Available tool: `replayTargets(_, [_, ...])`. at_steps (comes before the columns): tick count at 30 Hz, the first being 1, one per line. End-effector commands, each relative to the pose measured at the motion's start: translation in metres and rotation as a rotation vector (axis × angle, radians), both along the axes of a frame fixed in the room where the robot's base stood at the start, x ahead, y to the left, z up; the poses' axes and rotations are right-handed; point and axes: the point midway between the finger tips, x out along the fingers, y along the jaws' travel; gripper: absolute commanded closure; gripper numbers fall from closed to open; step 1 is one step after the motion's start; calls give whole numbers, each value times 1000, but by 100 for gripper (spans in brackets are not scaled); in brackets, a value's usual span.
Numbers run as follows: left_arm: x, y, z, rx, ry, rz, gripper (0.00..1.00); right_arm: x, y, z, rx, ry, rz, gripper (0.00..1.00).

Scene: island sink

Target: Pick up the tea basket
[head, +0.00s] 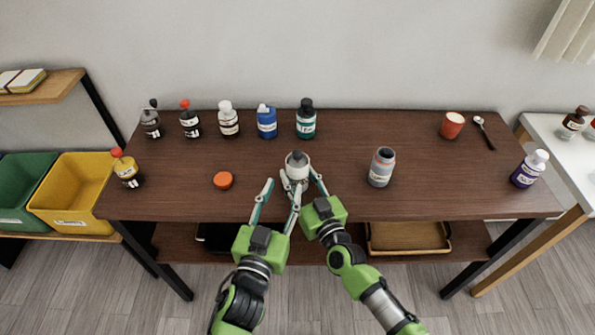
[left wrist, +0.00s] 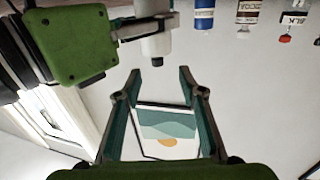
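I cannot tell for sure which thing is the tea basket. A white bottle-like container (head: 298,163) with a grey top is upright at the table's middle, between the fingers of my right gripper (head: 301,180). It also shows upside down in the left wrist view (left wrist: 155,42), with the right gripper's fingers around it. My right gripper looks shut on it. My left gripper (head: 282,187) is just left of it, and its fingers are spread with nothing between them, as the left wrist view (left wrist: 158,75) shows.
An open grey jar (head: 381,168) and an orange lid (head: 223,181) lie on the dark table (head: 335,205). Several bottles line the back left; a red cup (head: 452,125) and a spoon (head: 484,133) are back right. A wooden tray (head: 408,250) is on the lower shelf.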

Motion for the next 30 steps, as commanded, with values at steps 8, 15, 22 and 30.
replayTargets(8, [10, -12, 12, -16, -15, 3, 63, 0, 0, 0, 0, 0, 0, 86])
replayTargets(15, [46, -21, 11, -16, -14, 2, 63, 0, 0, 0, 0, 0, -1, 86])
replayTargets(22, [60, -24, 10, -16, -11, 3, 63, 0, 0, 0, 0, 0, -1, 86])
replayTargets(30, [93, -30, 16, -14, -14, 3, 63, 0, 0, 0, 0, 0, -1, 86])
